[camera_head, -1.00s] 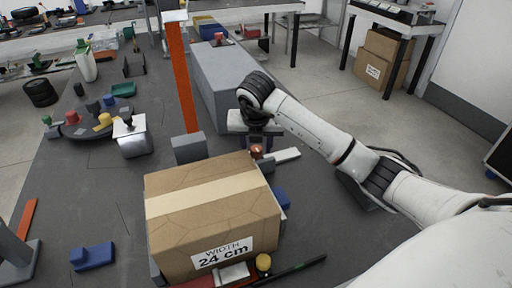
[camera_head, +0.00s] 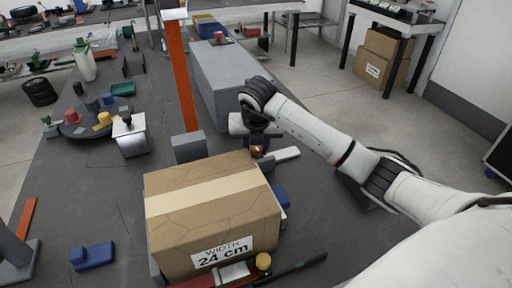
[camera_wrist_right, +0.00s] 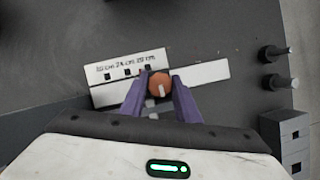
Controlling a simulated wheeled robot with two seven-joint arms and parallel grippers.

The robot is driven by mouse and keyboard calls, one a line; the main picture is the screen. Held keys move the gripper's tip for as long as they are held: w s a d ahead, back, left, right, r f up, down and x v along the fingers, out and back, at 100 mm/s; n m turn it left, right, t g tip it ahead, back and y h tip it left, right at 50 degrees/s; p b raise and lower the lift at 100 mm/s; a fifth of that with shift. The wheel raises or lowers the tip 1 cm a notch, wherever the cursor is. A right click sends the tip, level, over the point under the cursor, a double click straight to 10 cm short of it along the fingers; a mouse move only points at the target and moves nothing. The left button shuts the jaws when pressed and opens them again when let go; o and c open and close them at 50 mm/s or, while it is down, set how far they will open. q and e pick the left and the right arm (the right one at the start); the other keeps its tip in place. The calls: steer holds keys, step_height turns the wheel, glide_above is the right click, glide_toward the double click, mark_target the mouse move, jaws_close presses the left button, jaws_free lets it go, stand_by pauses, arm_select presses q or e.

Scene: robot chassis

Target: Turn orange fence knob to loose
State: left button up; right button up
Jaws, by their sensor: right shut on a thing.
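The orange fence knob (camera_wrist_right: 159,85) is a small round knob with a pale bar mark on its face. It sits on a white scale plate (camera_wrist_right: 118,68) printed with centimetre marks, 24 cm among them. My right gripper (camera_wrist_right: 160,97) is shut on the knob, with one purple finger on each side. In the head view the knob (camera_head: 257,151) shows just below my right gripper (camera_head: 258,140), behind the cardboard box (camera_head: 178,235). The box carries a label reading "WIDTH 24 cm". My left gripper is not in view.
A long grey block (camera_head: 228,85) and an orange upright post (camera_head: 182,90) stand behind. A metal container (camera_head: 131,138), a yellow knob (camera_head: 263,261) and a blue block (camera_head: 92,256) are on the dark table.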

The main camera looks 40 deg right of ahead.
steer(key=n+b, duration=0.1)
steer(key=n, duration=0.1)
steer(key=shift+d+n+t+y, duration=0.15)
steer(key=shift+n+t+y, duration=0.15)
steer(key=shift+y, duration=0.1)
steer(key=shift+n+y+b, duration=0.4)
steer(key=shift+n+b, duration=0.15)
steer(key=shift+n, duration=0.65)
steer(key=shift+n+y+b, duration=0.35)
steer(key=shift+n+y, duration=0.05)
steer(key=shift+n, duration=0.6)
steer(key=shift+n+y, duration=0.3)
steer(key=shift+n, duration=0.3)
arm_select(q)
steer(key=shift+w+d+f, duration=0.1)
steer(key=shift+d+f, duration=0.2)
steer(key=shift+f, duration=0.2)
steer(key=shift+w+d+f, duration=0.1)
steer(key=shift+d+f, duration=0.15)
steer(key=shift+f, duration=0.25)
arm_select(e)
steer(key=shift+r, duration=0.1)
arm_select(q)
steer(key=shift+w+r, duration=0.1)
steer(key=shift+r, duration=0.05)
arm_select(e)
steer(key=o, duration=0.9)
